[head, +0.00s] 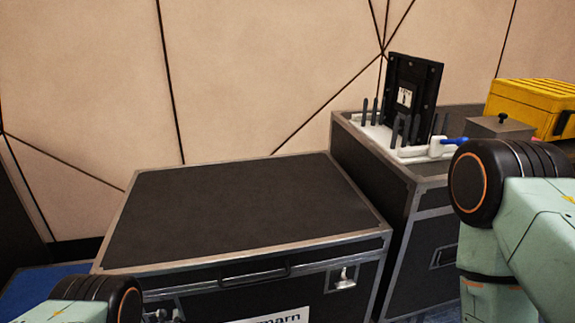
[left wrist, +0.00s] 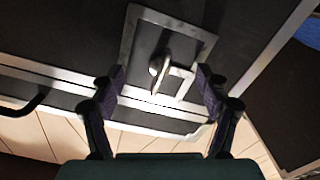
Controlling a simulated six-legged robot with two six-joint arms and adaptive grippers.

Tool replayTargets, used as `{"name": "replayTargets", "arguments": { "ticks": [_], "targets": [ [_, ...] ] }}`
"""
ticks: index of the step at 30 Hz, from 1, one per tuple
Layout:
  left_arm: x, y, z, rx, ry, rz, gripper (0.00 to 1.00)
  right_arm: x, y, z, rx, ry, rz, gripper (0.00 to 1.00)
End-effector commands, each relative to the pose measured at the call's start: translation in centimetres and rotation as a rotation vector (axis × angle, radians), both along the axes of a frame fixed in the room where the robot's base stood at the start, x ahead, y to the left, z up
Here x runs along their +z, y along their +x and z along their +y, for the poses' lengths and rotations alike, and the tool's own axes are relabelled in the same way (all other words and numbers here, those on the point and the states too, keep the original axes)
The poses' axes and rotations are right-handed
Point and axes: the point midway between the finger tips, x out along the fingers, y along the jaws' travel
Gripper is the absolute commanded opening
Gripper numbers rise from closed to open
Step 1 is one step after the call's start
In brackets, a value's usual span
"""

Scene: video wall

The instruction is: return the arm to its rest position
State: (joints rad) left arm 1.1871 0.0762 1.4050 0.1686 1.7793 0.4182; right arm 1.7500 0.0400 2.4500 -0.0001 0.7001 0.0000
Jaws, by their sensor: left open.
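My left gripper (left wrist: 161,76) is open in the left wrist view, its two dark fingers apart with nothing between their pads. Behind the gap is a metal latch (left wrist: 158,68) on a black flight case; I cannot tell how far away it is. In the head view only a rounded dark joint of my left arm (head: 97,292) shows at the bottom left, and its gripper is out of sight. My right arm (head: 528,235) fills the right edge with a dark round joint and pale green links. Its gripper is not in view.
A closed black flight case (head: 240,212) with a bare top stands ahead. A taller case (head: 350,150) behind right carries a white rack (head: 377,135) of dark tools, an upright black panel (head: 413,90), a grey box (head: 498,127) and a yellow case (head: 530,103). A panelled wall is behind.

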Motion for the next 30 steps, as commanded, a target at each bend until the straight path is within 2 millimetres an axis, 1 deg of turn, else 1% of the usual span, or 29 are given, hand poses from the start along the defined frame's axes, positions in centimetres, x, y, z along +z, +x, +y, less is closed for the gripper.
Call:
{"name": "replayTargets", "arguments": {
  "ticks": [13, 15, 21, 25, 30],
  "targets": [
    [-0.1, 0.0, 0.0, 0.000, 0.353, 0.084, 0.75, -1.1, 0.0, 0.0, 0.000, 0.000, 0.000, 0.40],
    [0.1, -1.4, -0.4, -0.001, 0.349, 0.088, 0.75, -0.3, 0.0, 0.0, 0.000, 0.000, 0.001, 0.40],
    [0.1, -3.8, -1.0, -0.001, 0.346, 0.085, 0.75, 0.6, 0.0, 0.0, 0.000, 0.000, 0.000, 0.40],
    [0.1, -4.6, -1.2, 0.000, 0.346, 0.082, 0.75, 0.8, 0.0, 0.0, 0.000, 0.000, 0.000, 0.40],
    [0.0, -4.9, -1.2, 0.000, 0.345, 0.082, 0.75, 0.9, 0.0, 0.0, 0.000, 0.000, 0.000, 0.40]
  ]
}}
